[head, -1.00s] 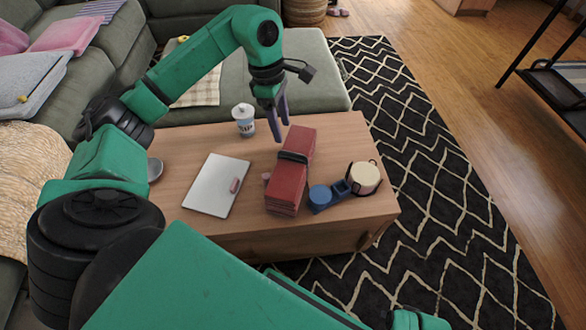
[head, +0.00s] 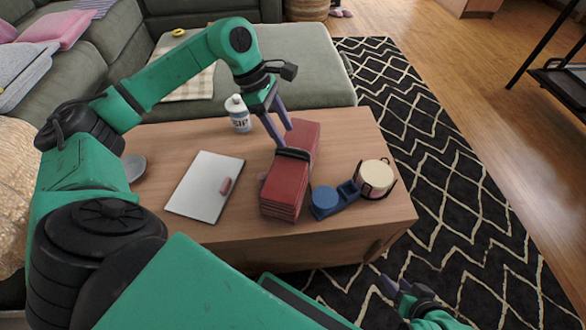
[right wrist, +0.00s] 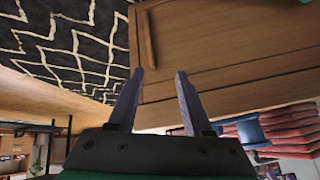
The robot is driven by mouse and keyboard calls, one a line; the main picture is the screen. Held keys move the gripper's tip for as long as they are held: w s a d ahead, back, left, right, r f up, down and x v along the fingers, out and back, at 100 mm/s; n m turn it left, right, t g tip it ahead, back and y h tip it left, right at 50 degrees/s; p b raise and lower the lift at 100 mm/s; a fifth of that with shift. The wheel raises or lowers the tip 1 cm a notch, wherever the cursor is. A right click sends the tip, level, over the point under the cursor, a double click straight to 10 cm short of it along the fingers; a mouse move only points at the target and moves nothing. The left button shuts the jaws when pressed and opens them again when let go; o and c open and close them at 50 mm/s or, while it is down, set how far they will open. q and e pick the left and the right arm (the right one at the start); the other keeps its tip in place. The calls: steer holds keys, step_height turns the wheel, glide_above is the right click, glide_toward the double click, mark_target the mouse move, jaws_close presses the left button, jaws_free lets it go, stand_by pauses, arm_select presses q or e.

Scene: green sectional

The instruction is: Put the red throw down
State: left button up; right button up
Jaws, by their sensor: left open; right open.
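The red throw (head: 286,190) is a long folded stack with a dark band around its middle, lying on the wooden coffee table (head: 170,140). In the right wrist view its layered red folds (right wrist: 290,125) show at the right edge. My left gripper (head: 284,138) is open, its fingers pointing down at the throw's far half, close to the band; I cannot tell whether they touch it. My right gripper (head: 396,284) is open and empty, low beyond the table's near right corner; its spread fingers (right wrist: 158,76) show in the right wrist view.
A blue holder (head: 326,200) and a cream-topped round container (head: 375,174) stand to the right. A patterned rug (head: 460,190) borders the table.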

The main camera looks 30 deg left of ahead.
mark_target(292, 148)
arm_select(q)
steer(key=b+x, duration=0.1)
steer(key=x, duration=0.4)
steer(key=shift+s, duration=0.1)
arm_select(e)
steer(key=a, duration=0.1)
steer(key=a+f+t+y, duration=0.1)
steer(key=w+a+t, duration=0.1)
steer(key=shift+a+f, duration=0.1)
steer(key=shift+f, duration=0.2)
arm_select(q)
jaws_close()
steer(key=shift+r, duration=0.1)
stand_by(0.5)
